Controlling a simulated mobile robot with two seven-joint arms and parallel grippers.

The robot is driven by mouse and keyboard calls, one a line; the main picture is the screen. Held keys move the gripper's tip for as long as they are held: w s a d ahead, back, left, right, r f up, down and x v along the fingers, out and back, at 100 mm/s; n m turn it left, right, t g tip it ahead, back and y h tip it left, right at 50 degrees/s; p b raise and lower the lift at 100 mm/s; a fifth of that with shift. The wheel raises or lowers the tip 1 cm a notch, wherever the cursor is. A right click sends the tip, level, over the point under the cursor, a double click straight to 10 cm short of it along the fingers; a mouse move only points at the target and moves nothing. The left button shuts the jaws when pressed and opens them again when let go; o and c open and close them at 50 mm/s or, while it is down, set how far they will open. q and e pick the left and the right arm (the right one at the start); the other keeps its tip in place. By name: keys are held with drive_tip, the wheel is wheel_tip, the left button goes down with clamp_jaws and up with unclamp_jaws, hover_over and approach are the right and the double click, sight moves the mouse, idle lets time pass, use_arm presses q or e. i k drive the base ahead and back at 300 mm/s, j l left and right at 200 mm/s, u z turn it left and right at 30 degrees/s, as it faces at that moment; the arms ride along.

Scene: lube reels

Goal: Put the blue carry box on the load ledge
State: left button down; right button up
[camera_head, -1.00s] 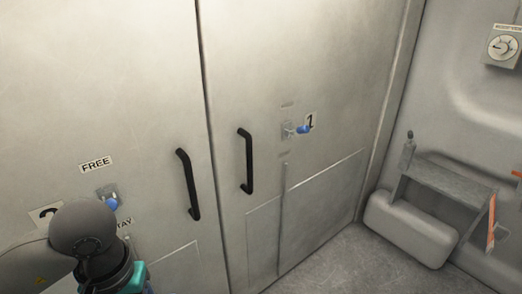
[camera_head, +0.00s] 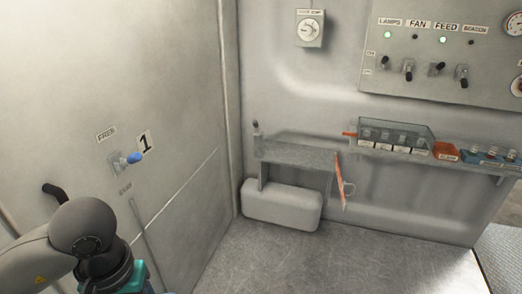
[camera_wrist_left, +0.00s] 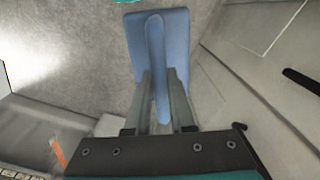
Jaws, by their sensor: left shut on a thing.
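The blue carry box (camera_wrist_left: 178,45) shows in the left wrist view, with a raised bar-like handle along its middle. My left gripper (camera_wrist_left: 160,76) is shut on this handle, one finger on each side. The box hangs above the grey floor. In the head view only my left wrist shows at the bottom left; the box and fingers are out of frame there. A grey ledge (camera_head: 295,154) juts from the far wall, right of the cabinet corner; it looks like the load ledge and its top looks bare. My right gripper is not in view.
A cabinet door (camera_head: 185,90) numbered 1, with a blue-knobbed latch (camera_head: 134,158), stands at left. An orange flap (camera_head: 341,181) is at the ledge's right end. A wall shelf (camera_head: 465,167) with bins is farther right, below a switch panel (camera_head: 440,50). The floor (camera_head: 330,255) ahead is clear.

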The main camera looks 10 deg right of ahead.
sight(312, 155)
drive_tip(key=i+z, duration=0.2)
drive_tip(key=z, duration=0.2)
drive_tip(key=i+z, duration=0.35)
drive_tip(key=i+j+z, duration=0.1)
drive_tip(key=z, duration=0.3)
drive_tip(key=i+j+z, duration=0.8)
drive_tip(key=j, duration=0.15)
drive_tip(key=i+j, duration=0.2)
drive_tip(key=j, duration=0.2)
drive_tip(key=i+j, duration=0.2)
drive_tip(key=j, duration=0.15)
drive_tip(key=i+j+z, duration=0.1)
drive_tip(key=j, duration=0.3)
drive_tip(key=i, duration=0.1)
